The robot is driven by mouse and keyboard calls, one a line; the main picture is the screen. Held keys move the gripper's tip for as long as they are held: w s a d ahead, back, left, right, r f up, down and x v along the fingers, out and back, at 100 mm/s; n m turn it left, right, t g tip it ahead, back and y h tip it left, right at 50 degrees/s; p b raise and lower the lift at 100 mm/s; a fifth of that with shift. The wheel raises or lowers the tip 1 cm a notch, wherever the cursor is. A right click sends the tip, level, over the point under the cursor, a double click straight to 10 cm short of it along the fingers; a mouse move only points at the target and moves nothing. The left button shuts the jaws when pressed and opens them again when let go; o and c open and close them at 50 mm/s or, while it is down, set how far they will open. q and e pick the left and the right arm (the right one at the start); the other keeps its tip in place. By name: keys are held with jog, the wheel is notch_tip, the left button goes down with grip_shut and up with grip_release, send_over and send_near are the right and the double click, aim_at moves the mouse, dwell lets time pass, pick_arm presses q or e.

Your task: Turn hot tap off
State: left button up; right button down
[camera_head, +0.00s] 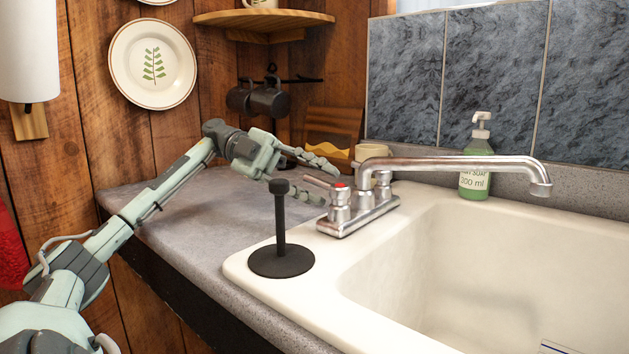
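The chrome tap (440,163) stands on the sink's back left corner, its long spout reaching right over the basin. The hot tap handle (340,196) has a red-marked top and a short lever pointing left towards my gripper. A second handle (383,183) stands behind it, partly hidden by the spout. My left gripper (327,184) is open, its two fingers above and below the hot tap's lever; I cannot tell whether they touch it. No water stream shows under the spout. My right gripper is not in view.
A black upright stand (281,262) with a round base is on the sink's left corner, just in front of my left gripper. A green soap bottle (475,183) stands behind the spout. A cup (371,152) is behind the tap. The counter (205,225) at left is mostly clear.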

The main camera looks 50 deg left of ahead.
pick_arm(q)
jog(key=shift+a, duration=0.1)
jog(key=v, duration=1.1)
jog(key=shift+a+r, duration=0.15)
jog(key=shift+a, duration=0.2)
